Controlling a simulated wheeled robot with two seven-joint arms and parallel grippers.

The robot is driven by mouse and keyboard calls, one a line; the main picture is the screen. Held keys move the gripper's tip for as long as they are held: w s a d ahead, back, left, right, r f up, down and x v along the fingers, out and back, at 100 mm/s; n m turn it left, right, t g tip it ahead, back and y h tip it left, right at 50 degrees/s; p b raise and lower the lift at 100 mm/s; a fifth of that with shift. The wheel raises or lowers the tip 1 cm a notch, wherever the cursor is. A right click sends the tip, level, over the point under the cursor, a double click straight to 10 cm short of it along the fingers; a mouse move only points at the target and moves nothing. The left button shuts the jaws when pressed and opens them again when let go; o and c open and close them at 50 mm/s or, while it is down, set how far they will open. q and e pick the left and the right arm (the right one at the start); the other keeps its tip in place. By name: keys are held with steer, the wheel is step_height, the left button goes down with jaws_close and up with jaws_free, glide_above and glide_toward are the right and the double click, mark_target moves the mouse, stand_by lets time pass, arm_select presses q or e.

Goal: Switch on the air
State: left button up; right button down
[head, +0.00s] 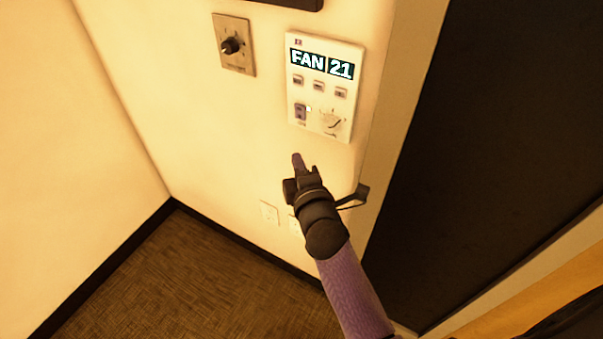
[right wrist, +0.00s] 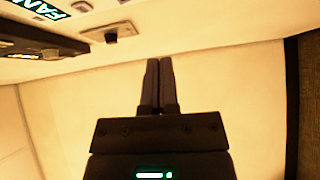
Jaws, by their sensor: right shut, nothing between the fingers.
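A white wall control panel (head: 327,87) shows "FAN 21" on its lit display (head: 322,64). Below the display are a row of small buttons (head: 319,86), a dark switch (head: 300,112) at lower left with a small light beside it, and a round dial (head: 333,122) at lower right. My right gripper (head: 297,160) is shut and empty, just below the panel in the head view and apart from it. In the right wrist view its two fingers (right wrist: 161,85) lie together, and part of the panel (right wrist: 70,20) shows at upper left. My left gripper is not in view.
A separate plate with a black knob (head: 233,44) is on the wall left of the panel. A wall outlet (head: 269,212) sits lower down. A dark door (head: 480,140) with a handle (head: 356,197) stands to the right.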

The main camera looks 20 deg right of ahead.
steer(key=s, duration=0.3)
steer(key=shift+s+a+f, duration=0.1)
steer(key=shift+a+f, duration=0.05)
steer(key=s+a+f+m+g+y, duration=0.1)
steer(key=s+f+m+g, duration=0.25)
steer(key=s+f, duration=0.6)
steer(key=s+a+f+m+g+y, duration=0.25)
steer(key=s+f+g, duration=0.2)
steer(key=f, duration=1.05)
steer(key=s+d+f+m+g, duration=0.2)
steer(key=s+f+g, duration=0.1)
steer(key=s, duration=0.5)
steer(key=s+d+f+m+g+h, duration=0.1)
steer(key=s+f+m+g, duration=0.2)
steer(key=s, duration=0.6)
steer(key=s+d+f+m+g, duration=0.2)
steer(key=s+f, duration=0.3)
steer(key=s, duration=0.4)
steer(key=shift+s+d+f+m+g, duration=0.2)
steer(key=shift+d+m+g, duration=0.1)
steer(key=shift+d+g, duration=0.1)
